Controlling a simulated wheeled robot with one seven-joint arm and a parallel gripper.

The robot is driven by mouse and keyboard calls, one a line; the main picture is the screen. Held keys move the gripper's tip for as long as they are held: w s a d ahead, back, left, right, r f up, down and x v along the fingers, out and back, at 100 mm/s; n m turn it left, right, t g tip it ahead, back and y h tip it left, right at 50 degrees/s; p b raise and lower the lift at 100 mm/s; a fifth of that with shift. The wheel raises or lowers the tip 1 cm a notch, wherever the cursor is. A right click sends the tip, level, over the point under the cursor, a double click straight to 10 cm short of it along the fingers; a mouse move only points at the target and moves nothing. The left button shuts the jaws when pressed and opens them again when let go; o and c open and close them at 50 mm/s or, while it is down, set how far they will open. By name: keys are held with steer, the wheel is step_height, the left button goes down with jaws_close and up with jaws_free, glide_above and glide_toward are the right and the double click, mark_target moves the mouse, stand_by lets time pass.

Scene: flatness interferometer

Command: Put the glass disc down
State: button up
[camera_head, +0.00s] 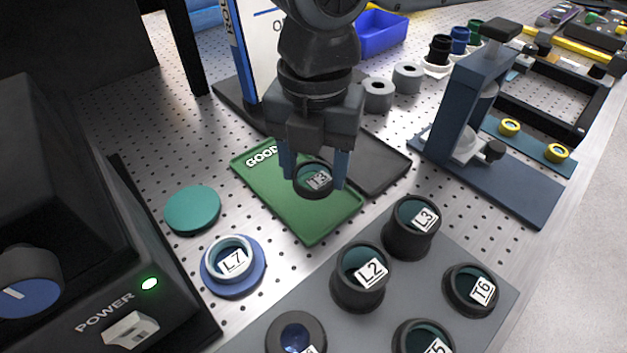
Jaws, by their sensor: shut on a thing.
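The two blue fingers stand on either side of the disc's rim. The disc looks level and lies over the middle of the tray. I cannot tell whether it touches the tray or hangs just above it. My gripper hides part of the tray's back edge and of the word GOOD.
A dark tray (385,172) adjoins at the right. A grey rack (447,232) in front holds several discs, including L2 (361,281) and L3 (411,229). L7 (232,262) sits on a blue holder near a teal disc (193,209). A blue clamp stand (470,95) rises at right.

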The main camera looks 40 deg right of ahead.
mark_target(314, 173)
steer(key=shift+f, duration=2)
steer(key=shift+f, duration=0.2)
steer(key=o, duration=0.9)
steer(key=shift+r, duration=0.1)
step_height(314, 173, up, 12)
steer(key=shift+r+p, duration=0.1)
steer(key=shift+p, duration=0.35)
